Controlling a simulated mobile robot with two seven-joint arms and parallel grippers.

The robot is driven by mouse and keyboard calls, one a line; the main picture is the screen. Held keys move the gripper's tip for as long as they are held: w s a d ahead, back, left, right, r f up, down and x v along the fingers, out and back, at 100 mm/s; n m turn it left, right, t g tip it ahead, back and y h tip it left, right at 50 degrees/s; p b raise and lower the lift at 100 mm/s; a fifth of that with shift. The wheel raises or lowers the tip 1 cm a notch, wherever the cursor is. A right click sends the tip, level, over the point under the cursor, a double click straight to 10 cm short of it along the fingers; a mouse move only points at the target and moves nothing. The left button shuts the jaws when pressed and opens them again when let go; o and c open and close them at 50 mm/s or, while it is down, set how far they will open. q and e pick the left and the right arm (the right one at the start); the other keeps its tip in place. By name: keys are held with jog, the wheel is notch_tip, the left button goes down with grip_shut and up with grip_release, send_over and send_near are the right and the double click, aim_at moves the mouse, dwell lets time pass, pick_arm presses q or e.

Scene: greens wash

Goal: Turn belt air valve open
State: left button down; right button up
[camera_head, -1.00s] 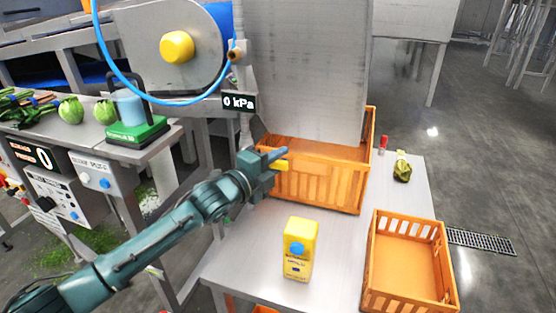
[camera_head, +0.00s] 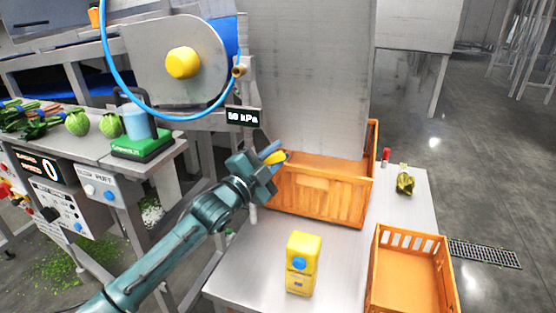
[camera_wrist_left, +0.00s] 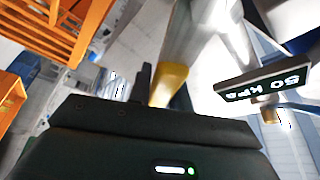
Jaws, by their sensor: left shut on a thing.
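The belt air valve's yellow handle (camera_head: 279,157) shows between my left gripper's fingers, in front of the orange crate. My left gripper (camera_head: 270,155) is shut on it. In the left wrist view the yellow handle (camera_wrist_left: 168,84) stands between the dark fingers (camera_wrist_left: 162,90), beside a grey pipe. The valve body is mostly hidden behind the gripper. The pressure display (camera_head: 243,117) hangs above the gripper; it also shows upside down in the left wrist view (camera_wrist_left: 265,83) and reads about 50 kPa. My right gripper is not in view.
A large orange crate (camera_head: 320,190) stands right behind the gripper. A smaller orange crate (camera_head: 412,275) and a yellow carton (camera_head: 303,264) sit on the metal table. A blue hose (camera_head: 116,62) loops above the arm.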

pick_arm(q)
jog(key=shift+a+r+n, duration=0.15)
jog(key=shift+r+n, duration=0.05)
jog(key=shift+n, duration=0.2)
jog(key=shift+w, duration=0.1)
jog(key=c, duration=1.3)
grip_release()
jog(key=b+v, duration=0.1)
jog(key=v, duration=1.2)
jog(key=shift+f, duration=0.1)
jog(key=shift+c, duration=0.2)
